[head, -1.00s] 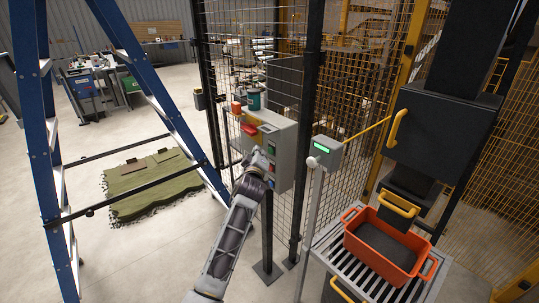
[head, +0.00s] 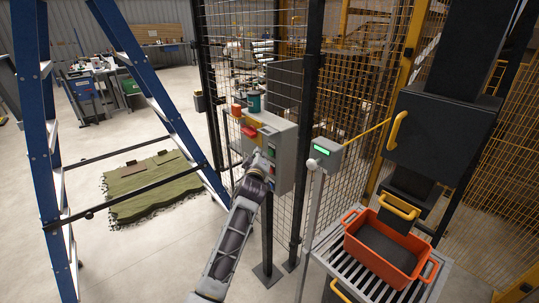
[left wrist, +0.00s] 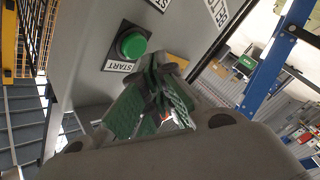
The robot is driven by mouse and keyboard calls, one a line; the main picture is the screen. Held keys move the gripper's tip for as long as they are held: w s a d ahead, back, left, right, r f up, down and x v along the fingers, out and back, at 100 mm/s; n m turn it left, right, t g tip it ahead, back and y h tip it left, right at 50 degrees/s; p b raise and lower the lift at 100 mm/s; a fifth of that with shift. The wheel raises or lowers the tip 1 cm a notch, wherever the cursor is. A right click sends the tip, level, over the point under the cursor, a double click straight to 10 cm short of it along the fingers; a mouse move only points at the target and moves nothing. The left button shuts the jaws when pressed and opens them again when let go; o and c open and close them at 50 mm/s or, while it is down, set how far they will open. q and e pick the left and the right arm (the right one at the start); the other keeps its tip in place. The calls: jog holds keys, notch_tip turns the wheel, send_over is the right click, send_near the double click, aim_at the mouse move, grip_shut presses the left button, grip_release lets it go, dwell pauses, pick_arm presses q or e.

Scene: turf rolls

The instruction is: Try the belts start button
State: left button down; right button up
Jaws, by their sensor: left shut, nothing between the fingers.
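The belts start button (left wrist: 131,43) is a round green button in a black collar on a grey panel, with a START label (left wrist: 118,66) below it in the left wrist view. In the head view, the grey control box (head: 285,160) stands on a dark post by the mesh fence. My left gripper (head: 262,158) is at the box's front. Its green-padded fingers (left wrist: 163,68) are together and empty, to the lower right of the button in the wrist view. I see no clear contact with the button. My right gripper is not in view.
A blue stepladder (head: 38,130) stands at the left, with a green turf piece (head: 150,192) on the floor behind it. A post with a green-lit box (head: 326,152) stands right of the control box. An orange crate (head: 352,245) sits on rollers at the right.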

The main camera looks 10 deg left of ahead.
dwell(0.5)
pick_arm(q)
jog(key=shift+w+d+b, duration=0.5)
jog(key=shift+w+b, duration=0.05)
jog(key=shift+w, duration=0.15)
dwell(1.5)
jog(key=shift+s+a, duration=0.15)
jog(key=shift+s, duration=0.1)
jog(key=shift+s+a+p, duration=0.35)
jog(key=shift+s+p, duration=0.1)
dwell(0.5)
jog(key=shift+s+a+p, duration=0.65)
jog(key=shift+s+a, duration=0.15)
jog(key=shift+s, duration=0.2)
jog(key=shift+s+a+p, duration=0.6)
jog(key=shift+s+a, duration=0.15)
jog(key=shift+s, duration=0.2)
